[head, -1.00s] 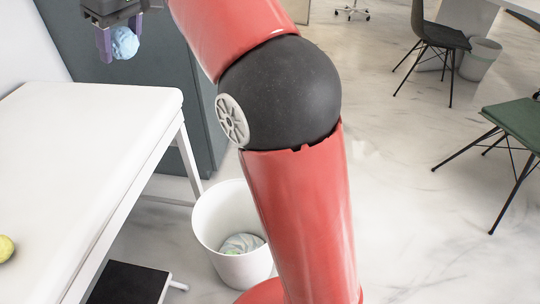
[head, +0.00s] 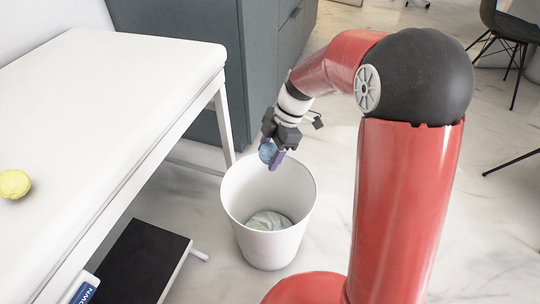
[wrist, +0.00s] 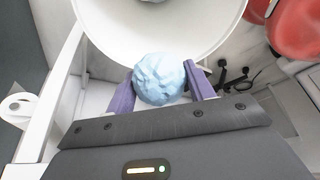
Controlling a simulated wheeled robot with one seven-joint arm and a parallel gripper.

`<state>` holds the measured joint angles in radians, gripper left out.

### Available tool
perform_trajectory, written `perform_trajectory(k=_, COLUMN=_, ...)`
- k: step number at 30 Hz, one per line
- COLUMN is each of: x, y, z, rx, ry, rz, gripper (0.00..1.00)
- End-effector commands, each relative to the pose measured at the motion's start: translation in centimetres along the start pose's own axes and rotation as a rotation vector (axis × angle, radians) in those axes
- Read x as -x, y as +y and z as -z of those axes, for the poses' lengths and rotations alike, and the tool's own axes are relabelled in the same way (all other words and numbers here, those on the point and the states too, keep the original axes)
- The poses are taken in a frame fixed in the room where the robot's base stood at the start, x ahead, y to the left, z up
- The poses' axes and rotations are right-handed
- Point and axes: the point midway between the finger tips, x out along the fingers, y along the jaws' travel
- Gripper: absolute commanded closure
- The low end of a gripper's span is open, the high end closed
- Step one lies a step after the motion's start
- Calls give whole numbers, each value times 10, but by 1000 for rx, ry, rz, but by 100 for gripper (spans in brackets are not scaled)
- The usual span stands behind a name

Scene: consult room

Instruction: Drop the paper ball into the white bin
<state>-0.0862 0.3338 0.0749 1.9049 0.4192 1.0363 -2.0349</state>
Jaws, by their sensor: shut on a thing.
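My gripper (head: 272,158) is shut on a crumpled light blue paper ball (head: 267,152). In the head view it hangs at the back rim of the white bin (head: 233,205), slightly above it. In the wrist view the paper ball (wrist: 159,79) sits between the purple fingers of my gripper (wrist: 160,84), and the white bin (wrist: 108,28) opens just beyond it. Some crumpled pale stuff lies at the bottom of the bin.
A white padded table (head: 110,85) stands at the left with a yellow ball (head: 14,184) on it. A black step (head: 148,262) is on the floor left of the bin. Grey cabinets (head: 190,70) stand behind. Chairs are at the far right.

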Motion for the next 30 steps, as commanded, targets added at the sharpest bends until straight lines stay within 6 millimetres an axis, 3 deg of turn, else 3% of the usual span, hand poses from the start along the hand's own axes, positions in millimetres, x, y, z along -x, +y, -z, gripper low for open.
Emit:
perform_trajectory(k=18, x=-54, y=-2, z=-22, rx=11, ry=0, rz=6, gripper=68)
perform_trajectory(k=29, x=-58, y=-2, z=-24, rx=10, ry=-1, rz=4, gripper=68)
perform_trajectory(k=30, x=-58, y=-2, z=-24, rx=10, ry=-1, rz=4, gripper=42)
